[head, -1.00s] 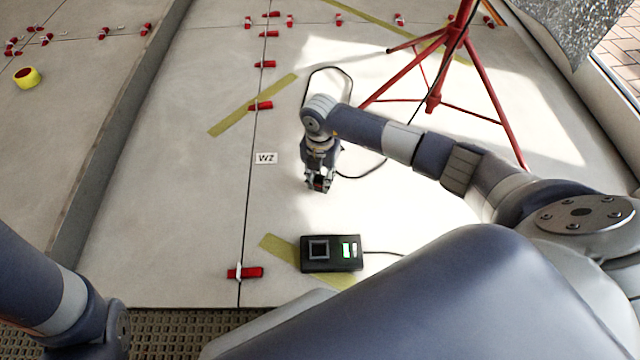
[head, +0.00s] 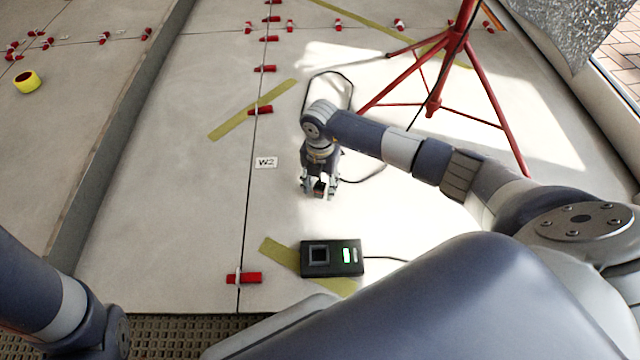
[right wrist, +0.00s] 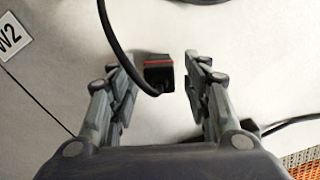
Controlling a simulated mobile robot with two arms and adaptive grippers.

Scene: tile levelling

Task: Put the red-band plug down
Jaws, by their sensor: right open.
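The red-band plug (right wrist: 158,73) is a small dark block with a red stripe and a black cable. In the right wrist view it lies on the pale tile floor between my spread fingers, with a gap on each side. My right gripper (right wrist: 160,88) is open around it. In the head view the right gripper (head: 319,193) points down over the floor, right of the W2 label (head: 265,162), and the plug (head: 319,187) shows as a dark spot between the fingers. My left gripper is not in view; only part of my left arm shows at the lower left.
A black device (head: 332,258) with a square recess and green light sits in front of the gripper. A red tripod (head: 433,104) stands behind right. Red levelling wedges (head: 244,278) line the tile joints. A yellow tape roll (head: 27,82) lies far left. Black cable (head: 352,90) loops behind the gripper.

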